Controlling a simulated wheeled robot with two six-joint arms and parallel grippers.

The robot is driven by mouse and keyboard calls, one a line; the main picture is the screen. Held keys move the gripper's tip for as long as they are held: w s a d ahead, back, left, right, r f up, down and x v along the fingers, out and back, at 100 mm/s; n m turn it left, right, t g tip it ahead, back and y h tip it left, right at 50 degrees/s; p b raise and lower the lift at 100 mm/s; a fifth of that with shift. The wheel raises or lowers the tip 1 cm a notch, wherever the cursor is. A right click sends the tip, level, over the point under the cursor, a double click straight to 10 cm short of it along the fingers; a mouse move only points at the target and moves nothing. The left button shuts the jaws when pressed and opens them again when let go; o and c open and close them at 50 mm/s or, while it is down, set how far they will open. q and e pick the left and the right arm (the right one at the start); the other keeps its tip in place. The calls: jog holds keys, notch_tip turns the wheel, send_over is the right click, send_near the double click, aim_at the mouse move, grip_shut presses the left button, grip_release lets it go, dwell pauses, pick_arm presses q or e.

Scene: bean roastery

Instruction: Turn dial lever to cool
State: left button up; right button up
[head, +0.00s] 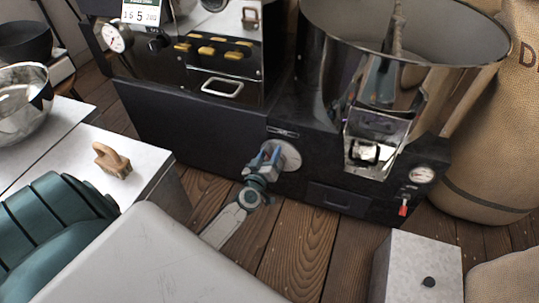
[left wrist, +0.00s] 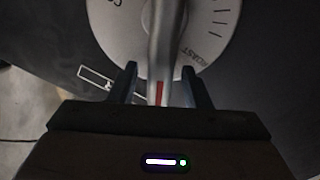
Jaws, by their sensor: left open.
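The dial (head: 291,155) is a round pale plate on the front of the dark roaster base. In the left wrist view the dial plate (left wrist: 112,38) shows "ROAST" at its right edge, several tick marks, and partly cut-off letters starting "CO" at the upper left. The silver lever (left wrist: 165,45) with a red mark runs across the plate, its marked end nearer "ROAST" than those letters. My left gripper (head: 268,156) is at the dial; in its wrist view its open fingers (left wrist: 160,86) stand on either side of the lever. Contact cannot be told. My right gripper is out of view.
A large steel cooling drum (head: 345,60) and chute stand right of the dial. A gauge (head: 422,174) and small red-handled switch (head: 403,208) are further right. A pale box (head: 420,268) stands at front right. A worktop (head: 75,158) with a wooden-handled tool (head: 111,159) is left.

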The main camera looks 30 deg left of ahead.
pick_arm(q)
jog(key=shift+c, duration=0.4)
grip_shut()
jog(key=shift+r, duration=0.1)
